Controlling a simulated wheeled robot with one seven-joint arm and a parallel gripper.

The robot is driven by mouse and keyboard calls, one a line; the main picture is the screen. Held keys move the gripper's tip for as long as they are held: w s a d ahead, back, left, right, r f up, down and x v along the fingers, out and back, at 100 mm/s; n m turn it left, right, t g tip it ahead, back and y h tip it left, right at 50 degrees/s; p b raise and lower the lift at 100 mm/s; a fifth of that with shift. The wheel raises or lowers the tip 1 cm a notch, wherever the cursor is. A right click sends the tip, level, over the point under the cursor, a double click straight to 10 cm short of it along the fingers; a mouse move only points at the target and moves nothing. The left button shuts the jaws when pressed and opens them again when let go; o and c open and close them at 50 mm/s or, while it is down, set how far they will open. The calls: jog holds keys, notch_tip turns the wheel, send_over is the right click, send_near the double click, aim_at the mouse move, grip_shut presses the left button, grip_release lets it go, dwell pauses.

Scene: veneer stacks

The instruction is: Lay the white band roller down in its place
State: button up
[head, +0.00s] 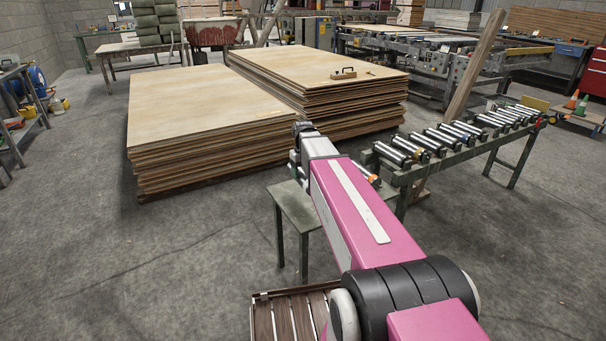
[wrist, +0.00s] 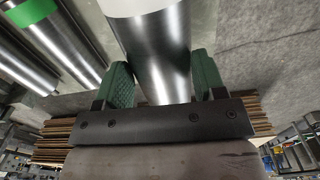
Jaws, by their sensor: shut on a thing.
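The white band roller (wrist: 155,45) is a shiny steel cylinder in the wrist view, with its white band (wrist: 130,6) at the top edge. My gripper (wrist: 161,82) is shut on it, with a green pad on each side. The roller's far end is out of view. In the head view my arm hides the gripper and most of what it holds. The roller conveyor (head: 455,160) stands right of my arm, with several steel rollers lying across its green frame. I cannot tell which place is this roller's own.
A green-band roller (wrist: 42,25) lies left of the held one in the wrist view. A small green table (head: 297,207) stands under my arm. Veneer stacks (head: 195,115) (head: 315,75) stand behind. A slatted wooden surface (head: 290,318) is near my base.

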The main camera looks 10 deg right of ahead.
jog(key=shift+w+f, duration=0.6)
jog(key=shift+f, duration=0.15)
jog(key=shift+s, duration=0.2)
jog(key=shift+f, duration=3.4)
jog(key=shift+f, duration=0.55)
jog(key=o, duration=1.3)
jog(key=shift+c, duration=0.2)
notch_tip(320, 180, up, 11)
jog(key=shift+f, duration=0.1)
